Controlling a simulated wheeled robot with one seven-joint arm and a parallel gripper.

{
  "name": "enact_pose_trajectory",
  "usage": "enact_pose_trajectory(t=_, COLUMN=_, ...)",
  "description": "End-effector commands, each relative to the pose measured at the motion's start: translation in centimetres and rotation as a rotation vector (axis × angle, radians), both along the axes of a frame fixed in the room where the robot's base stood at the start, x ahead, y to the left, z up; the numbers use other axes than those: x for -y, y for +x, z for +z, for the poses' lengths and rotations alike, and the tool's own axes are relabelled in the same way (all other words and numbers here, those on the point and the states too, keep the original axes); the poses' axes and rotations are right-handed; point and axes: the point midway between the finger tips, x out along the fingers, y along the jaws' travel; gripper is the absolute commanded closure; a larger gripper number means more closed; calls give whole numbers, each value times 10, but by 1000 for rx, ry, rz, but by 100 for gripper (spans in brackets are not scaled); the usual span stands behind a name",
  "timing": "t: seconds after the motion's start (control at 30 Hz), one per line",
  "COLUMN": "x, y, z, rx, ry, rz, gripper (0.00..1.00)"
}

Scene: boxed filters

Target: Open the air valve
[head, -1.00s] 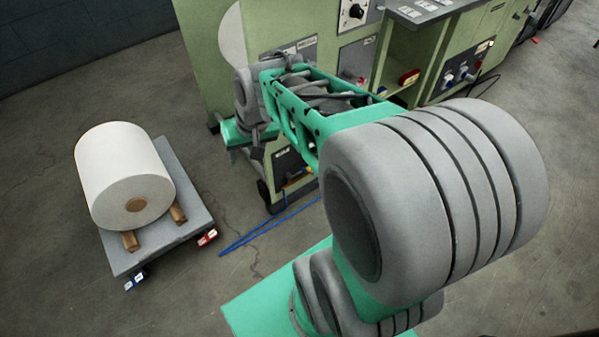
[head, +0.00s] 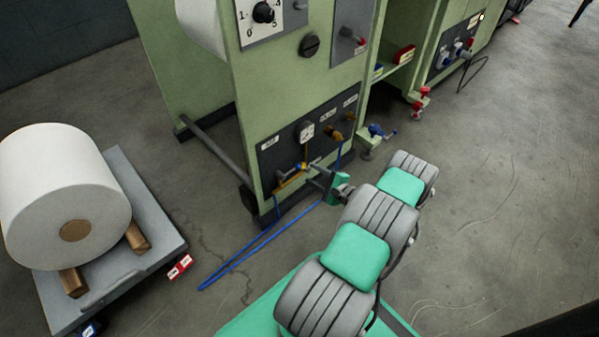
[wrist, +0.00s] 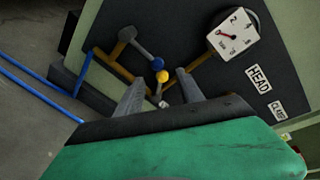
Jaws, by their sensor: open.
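The dark lower panel of the green machine carries a label that looks like "AIR" (head: 268,141). Below it, yellow pipework (head: 291,179) runs across the panel. In the wrist view a grey lever (wrist: 141,48) slants from a fitting to a blue ball (wrist: 157,64), with a yellow ball (wrist: 162,77) just beside it; this looks like the air valve. My gripper (wrist: 160,92) is open, its two grey fingers spread on either side below the balls, with no clear contact. In the head view my gripper (head: 312,177) is at the panel, close to the pipework.
A square pressure gauge (head: 305,132) sits above the pipework, with "HEAD" (wrist: 259,79) labelled beside it. Blue hoses (head: 245,255) lie on the floor at left. A cart (head: 160,220) with a white roll (head: 62,190) stands left. Floor at right is clear.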

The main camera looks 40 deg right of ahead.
Motion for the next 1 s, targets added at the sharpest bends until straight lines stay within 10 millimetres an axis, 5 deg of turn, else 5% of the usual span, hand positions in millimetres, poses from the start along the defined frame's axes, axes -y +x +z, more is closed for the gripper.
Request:
enact_pose_trajectory(t=0.33, x=-9, y=62, z=-14, rx=-2, ry=-3, rz=17, gripper=55)
enact_pose_trajectory(t=0.63, x=-8, y=65, z=-13, rx=-3, ry=-2, rz=12, gripper=56)
enact_pose_trajectory(t=1.0, x=-7, y=64, z=-14, rx=-4, ry=-3, rz=12, gripper=86)
